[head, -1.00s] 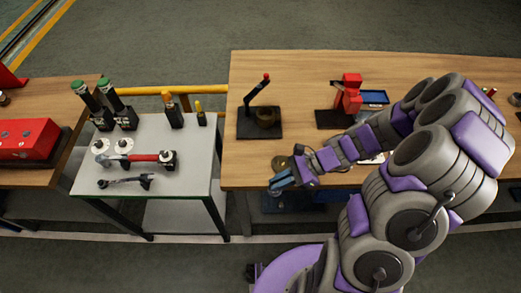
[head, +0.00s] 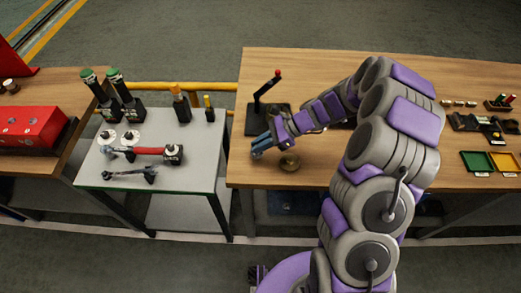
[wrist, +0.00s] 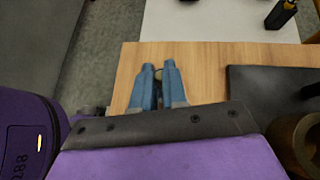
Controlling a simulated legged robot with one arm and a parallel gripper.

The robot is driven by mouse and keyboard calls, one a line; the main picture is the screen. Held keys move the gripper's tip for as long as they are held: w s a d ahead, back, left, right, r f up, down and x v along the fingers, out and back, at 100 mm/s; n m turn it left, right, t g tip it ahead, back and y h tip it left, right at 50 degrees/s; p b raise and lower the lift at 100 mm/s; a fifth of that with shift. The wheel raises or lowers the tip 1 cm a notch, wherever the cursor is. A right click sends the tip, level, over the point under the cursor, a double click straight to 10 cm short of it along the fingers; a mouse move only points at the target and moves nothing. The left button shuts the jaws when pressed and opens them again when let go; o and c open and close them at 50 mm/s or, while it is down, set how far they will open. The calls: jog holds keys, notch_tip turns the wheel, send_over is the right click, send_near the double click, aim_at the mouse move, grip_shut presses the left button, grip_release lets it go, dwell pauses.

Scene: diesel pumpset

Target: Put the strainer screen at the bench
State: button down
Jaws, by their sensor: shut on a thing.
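My gripper (head: 260,146) is above the left end of the wooden bench (head: 330,65), its blue fingers pointing left. In the wrist view, the fingers (wrist: 158,80) are shut on a small greyish, rounded thing (wrist: 158,73), apparently the strainer screen. Only a sliver of it shows between the fingertips; the fingers hide the rest. In the head view I cannot make it out. Whether it touches the bench top is unclear.
A round brass piece (head: 289,162) sits on the bench beside my gripper. A black stand with a red-tipped lever (head: 268,90) is behind it. A grey table (head: 195,150) with tools stands left, across a gap. Green (head: 477,162) and yellow trays lie right.

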notch_tip(320, 180, down, 3)
jog(key=shift+d+f+b, duration=0.1)
jog(key=shift+f+b, duration=0.05)
jog(key=shift+b, duration=0.35)
jog(key=c, duration=1.2)
grip_release()
jog(key=shift+o, duration=0.2)
jog(key=p+v, duration=0.2)
jog(key=v, duration=0.5)
jog(key=shift+d+r, duration=0.2)
jog(key=shift+r, duration=0.1)
jog(key=shift+r, duration=0.1)
